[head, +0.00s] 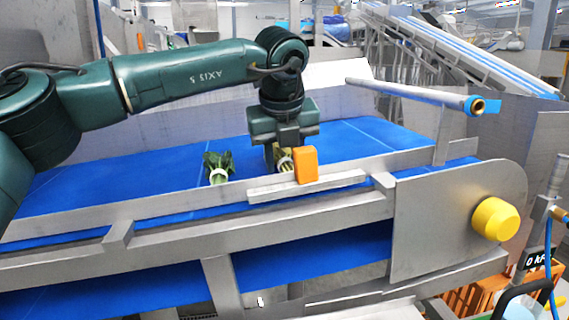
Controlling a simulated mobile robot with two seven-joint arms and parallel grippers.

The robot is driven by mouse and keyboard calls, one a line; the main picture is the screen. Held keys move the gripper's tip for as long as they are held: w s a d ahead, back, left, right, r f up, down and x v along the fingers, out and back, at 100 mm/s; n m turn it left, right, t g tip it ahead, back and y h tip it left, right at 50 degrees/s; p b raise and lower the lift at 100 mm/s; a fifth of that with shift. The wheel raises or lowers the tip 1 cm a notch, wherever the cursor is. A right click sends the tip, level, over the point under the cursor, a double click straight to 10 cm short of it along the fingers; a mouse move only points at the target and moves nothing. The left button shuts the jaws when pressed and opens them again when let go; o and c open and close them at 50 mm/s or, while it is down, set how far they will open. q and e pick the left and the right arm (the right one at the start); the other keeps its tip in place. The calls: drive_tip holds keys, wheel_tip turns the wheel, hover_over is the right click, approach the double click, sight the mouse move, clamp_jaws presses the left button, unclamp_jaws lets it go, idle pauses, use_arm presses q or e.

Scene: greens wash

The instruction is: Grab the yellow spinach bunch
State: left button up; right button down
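A yellowish bunch (285,160), which looks like the yellow spinach bunch, lies on the blue conveyor belt near its front rail. The orange block and my gripper partly hide it. My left gripper (284,155) points straight down over this bunch, with one finger at its left side. The other finger is mostly hidden near the orange block, so I cannot tell whether the fingers touch or grip the bunch. A dark green leafy bunch (218,167) with a white base lies on the belt to the left, apart from the gripper. My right gripper is not in view.
An orange block (306,165) stands on the metal front rail (340,179), close to the gripper. A metal tube (410,92) reaches over the belt's right end. A yellow knob (495,219) sits on the right side plate. The blue belt (120,184) is clear at the left.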

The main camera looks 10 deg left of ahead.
use_arm(q)
drive_tip(key=c, duration=0.6)
drive_tip(key=shift+r, duration=0.1)
